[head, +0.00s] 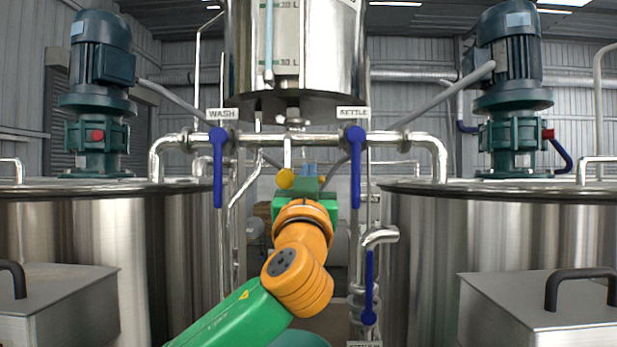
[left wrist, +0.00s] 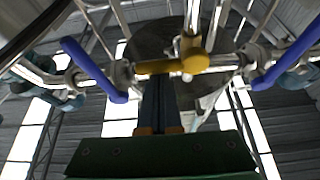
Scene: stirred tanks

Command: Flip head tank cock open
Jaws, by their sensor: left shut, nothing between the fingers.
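The steel head tank (head: 292,50) hangs at the top centre of the head view. Its outlet pipe runs down to a cross pipe. The yellow cock handle (head: 286,178) shows just at the left of my left gripper (head: 309,170). In the left wrist view the yellow handle (left wrist: 185,64) lies crosswise right at the tips of the dark fingers (left wrist: 157,84). The left gripper is shut with nothing in it. Whether the fingertips touch the handle I cannot tell. My gripper and wrist hide part of the cock. My right gripper is not in view.
Blue levers hang down under the WASH label (head: 218,165) and the KETTLE label (head: 355,165), either side of my arm. Another blue lever (head: 369,285) hangs lower right. Large steel tanks stand left (head: 170,250) and right (head: 440,250), with motors above.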

